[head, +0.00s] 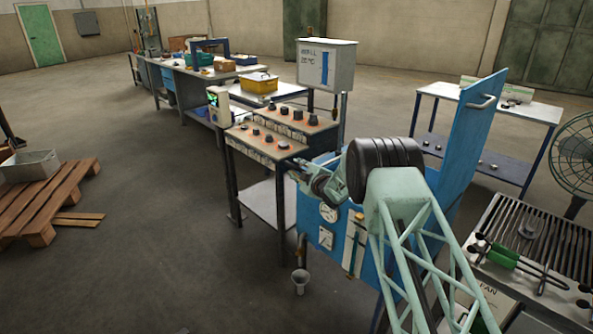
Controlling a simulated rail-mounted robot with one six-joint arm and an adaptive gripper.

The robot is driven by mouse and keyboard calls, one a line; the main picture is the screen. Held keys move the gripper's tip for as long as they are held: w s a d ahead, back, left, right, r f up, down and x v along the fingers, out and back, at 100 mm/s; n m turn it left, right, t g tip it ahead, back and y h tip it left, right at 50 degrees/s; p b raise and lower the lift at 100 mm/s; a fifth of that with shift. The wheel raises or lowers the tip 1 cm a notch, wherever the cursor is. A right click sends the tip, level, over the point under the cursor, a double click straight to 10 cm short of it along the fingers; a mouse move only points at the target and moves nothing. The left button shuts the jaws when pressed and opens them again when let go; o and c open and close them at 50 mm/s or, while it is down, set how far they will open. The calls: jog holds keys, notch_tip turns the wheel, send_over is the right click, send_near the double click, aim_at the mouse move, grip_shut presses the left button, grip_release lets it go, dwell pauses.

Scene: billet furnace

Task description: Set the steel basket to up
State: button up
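I cannot make out a steel basket for certain. A blue tank (322,232) stands in the centre right with its blue lid (473,130) upright. My arm covers most of the tank's top, so what is inside is hidden. My gripper end (300,171) is small and partly hidden by my own wrist, near the tank's left rim and the right end of the stand with dark parts. I cannot see whether its fingers are open or shut.
A stand with dark parts (268,143) is left of the tank. A grey metal bin (31,165) sits on a wooden pallet (50,203) at far left. A slatted rack (540,240) with green-handled tongs (500,255) is at right, near a fan (575,152).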

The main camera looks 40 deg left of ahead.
grip_shut()
jog(key=shift+r, duration=0.15)
notch_tip(320, 180, up, 24)
jog(key=p, duration=0.5)
jog(key=shift+f, duration=0.2)
jog(key=shift+c, duration=0.7)
grip_release()
jog(key=shift+o, duration=0.7)
jog(key=shift+f, duration=0.2)
